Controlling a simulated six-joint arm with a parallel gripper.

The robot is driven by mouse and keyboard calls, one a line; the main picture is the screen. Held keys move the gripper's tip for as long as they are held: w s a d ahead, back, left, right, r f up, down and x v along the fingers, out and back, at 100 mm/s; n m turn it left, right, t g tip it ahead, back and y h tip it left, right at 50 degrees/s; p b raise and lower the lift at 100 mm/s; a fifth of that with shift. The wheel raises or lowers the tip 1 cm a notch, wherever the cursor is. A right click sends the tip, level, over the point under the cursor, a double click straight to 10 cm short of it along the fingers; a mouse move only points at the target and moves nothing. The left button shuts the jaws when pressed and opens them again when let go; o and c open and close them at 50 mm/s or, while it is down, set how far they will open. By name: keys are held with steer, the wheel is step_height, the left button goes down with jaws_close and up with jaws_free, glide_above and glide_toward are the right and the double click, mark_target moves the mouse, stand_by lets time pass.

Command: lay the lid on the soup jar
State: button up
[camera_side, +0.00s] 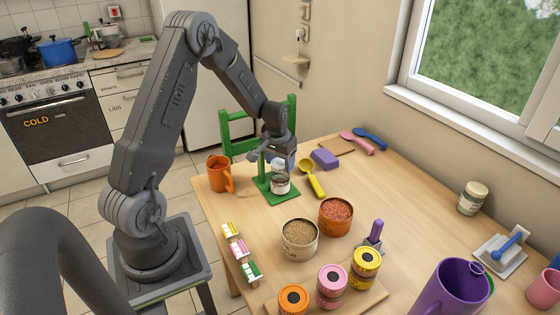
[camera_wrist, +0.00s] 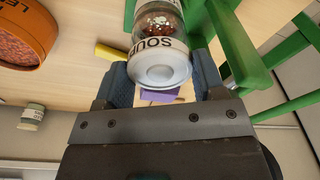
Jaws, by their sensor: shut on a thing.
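My gripper (camera_side: 279,163) points down over the green stand at the far left of the table. Its fingers also show in the wrist view (camera_wrist: 165,80), shut on the pale round lid (camera_wrist: 163,68), which has a raised disc in its middle. The soup jar (camera_side: 280,184), clear with a pale lower part, stands upright on the green base right under the gripper. In the wrist view, the jar's glass (camera_wrist: 158,16) with reddish-brown contents shows just beyond the lid, and upside-down lettering reads SOUP. I cannot tell whether lid and jar touch.
A green chair (camera_side: 236,127) is close behind the gripper. An orange mug (camera_side: 219,173) is to the left, a yellow scoop (camera_side: 315,184) and purple block (camera_side: 325,158) to the right. Two filled tubs (camera_side: 299,238) (camera_side: 335,215) stand in front.

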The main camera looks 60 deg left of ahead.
mark_target(280, 163)
steer(key=shift+f, duration=0.9)
steer(key=o, duration=1)
steer(key=shift+c, duration=0.2)
steer(key=shift+s+d+r, duration=0.1)
steer(key=shift+s+r, duration=0.05)
steer(key=shift+r, duration=1.1)
steer(key=shift+s+d+r, duration=0.1)
steer(key=shift+r, duration=1.1)
step_height(280, 163, up, 14)
steer(key=s, duration=0.1)
steer(key=shift+s+d, duration=0.25)
steer(key=shift+d, duration=0.1)
